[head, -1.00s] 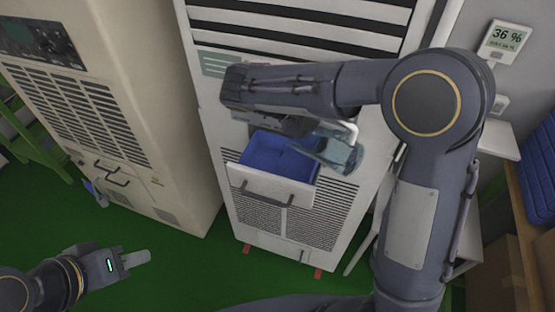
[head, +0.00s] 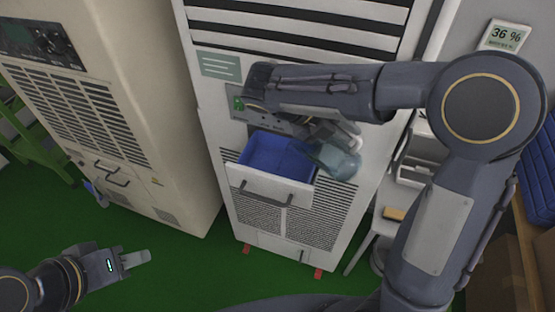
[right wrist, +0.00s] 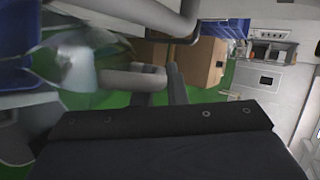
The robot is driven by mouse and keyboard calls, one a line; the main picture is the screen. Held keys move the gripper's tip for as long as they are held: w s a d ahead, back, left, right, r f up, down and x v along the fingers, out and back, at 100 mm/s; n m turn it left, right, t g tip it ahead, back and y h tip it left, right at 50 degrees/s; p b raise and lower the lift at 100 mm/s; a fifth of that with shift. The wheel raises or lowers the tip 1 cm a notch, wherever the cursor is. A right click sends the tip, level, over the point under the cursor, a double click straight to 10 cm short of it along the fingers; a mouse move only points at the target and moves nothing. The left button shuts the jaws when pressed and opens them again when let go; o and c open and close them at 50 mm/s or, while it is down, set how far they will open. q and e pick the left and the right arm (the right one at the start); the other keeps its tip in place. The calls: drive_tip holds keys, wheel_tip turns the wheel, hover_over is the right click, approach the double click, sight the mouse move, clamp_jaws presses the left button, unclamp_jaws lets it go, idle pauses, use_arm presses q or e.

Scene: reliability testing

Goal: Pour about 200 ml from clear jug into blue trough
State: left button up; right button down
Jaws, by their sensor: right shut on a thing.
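The blue trough (head: 262,153) sits in a pulled-out white drawer on the front of the tall white cabinet. The clear jug (head: 338,161) is tilted and blurred at the trough's right edge in the head view; I cannot see any liquid stream or level. My right gripper (head: 325,132) is shut on the jug, partly hidden by my wrist. The right wrist view shows the clear jug (right wrist: 75,65) at left, with my right gripper (right wrist: 155,86) at its grey handle. My left gripper (head: 135,259) is low at left, far from the trough, its jaw gap unclear.
A beige cabinet (head: 95,110) stands close on the left. A wall display (head: 504,36) reads 36 %. A pale side stand (head: 390,222) is right of the white cabinet, and brown boxes (right wrist: 200,62) show in the right wrist view. Green floor (head: 190,265) is open in front.

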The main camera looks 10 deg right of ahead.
drive_tip(key=shift+s+d+f+y, duration=0.15)
drive_tip(key=shift+f+y, duration=0.35)
drive_tip(key=shift+d+f+t+b, duration=0.15)
drive_tip(key=shift+f+t+b, duration=0.15)
drive_tip(key=shift+f+b, duration=0.15)
drive_tip(key=shift+s+d+m+y, duration=0.15)
drive_tip(key=shift+s+m+y, duration=0.05)
drive_tip(key=shift+m+y, duration=0.1)
drive_tip(key=shift+r, duration=0.1)
drive_tip(key=shift+w, duration=0.1)
idle(0.7)
drive_tip(key=s+d+f+m+t+y+b, duration=0.2)
drive_tip(key=s+d+f+t+y+b, duration=0.1)
drive_tip(key=d+f+y, duration=0.3)
drive_tip(key=shift+s+d+f+t+y, duration=0.25)
drive_tip(key=shift+s+f+t+y, duration=0.25)
drive_tip(key=shift+f+t+y, duration=0.25)
idle(2.7)
